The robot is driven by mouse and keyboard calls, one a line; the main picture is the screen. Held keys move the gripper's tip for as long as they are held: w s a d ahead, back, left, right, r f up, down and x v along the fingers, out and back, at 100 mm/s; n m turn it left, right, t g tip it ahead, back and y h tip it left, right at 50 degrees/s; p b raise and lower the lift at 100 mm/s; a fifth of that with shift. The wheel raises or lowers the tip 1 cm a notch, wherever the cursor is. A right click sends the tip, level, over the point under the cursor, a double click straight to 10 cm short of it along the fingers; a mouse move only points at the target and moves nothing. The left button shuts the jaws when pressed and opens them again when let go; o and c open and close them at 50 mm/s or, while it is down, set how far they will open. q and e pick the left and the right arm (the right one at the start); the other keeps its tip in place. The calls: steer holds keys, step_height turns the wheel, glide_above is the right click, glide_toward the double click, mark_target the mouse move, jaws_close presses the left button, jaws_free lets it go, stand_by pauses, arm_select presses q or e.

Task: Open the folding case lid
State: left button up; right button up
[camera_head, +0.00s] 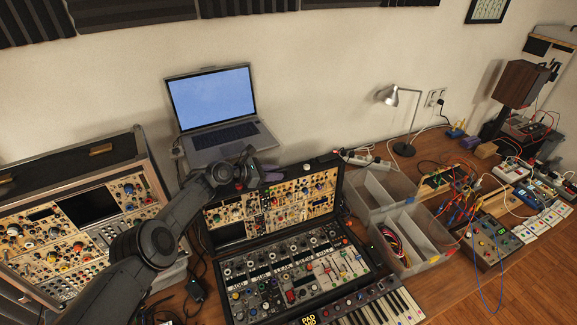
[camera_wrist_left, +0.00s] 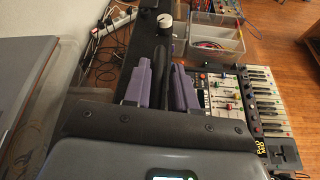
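The folding case stands on the desk, its lid (camera_head: 272,205) standing steeply up behind its base (camera_head: 292,275). The lid's inner face carries pale synth panels; the base holds dark panels with knobs and sliders. My left gripper (camera_head: 247,172) is at the lid's top edge. In the left wrist view its purple fingers (camera_wrist_left: 163,85) sit on either side of the black lid edge (camera_wrist_left: 160,45), with no clear gap, so it looks shut on the lid. The fingertips' contact is partly hidden in the head view. My right gripper is not in view.
A laptop (camera_head: 215,105) stands open behind the case. Another synth case (camera_head: 85,225) is at the left. A small keyboard (camera_head: 385,308) lies before the base. Grey bins (camera_head: 415,240) with cables stand close on the right; a lamp (camera_head: 395,97) and wired gear are farther right.

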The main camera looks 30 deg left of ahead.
arm_select(q)
step_height(320, 180, up, 4)
steer(key=p, duration=0.3)
steer(key=shift+r, duration=0.25)
steer(key=d+r+p, duration=0.6)
steer(key=d, duration=0.5)
steer(key=shift+s+d+p, duration=0.25)
steer(key=shift+s+p, duration=0.15)
steer(key=shift+r, duration=0.1)
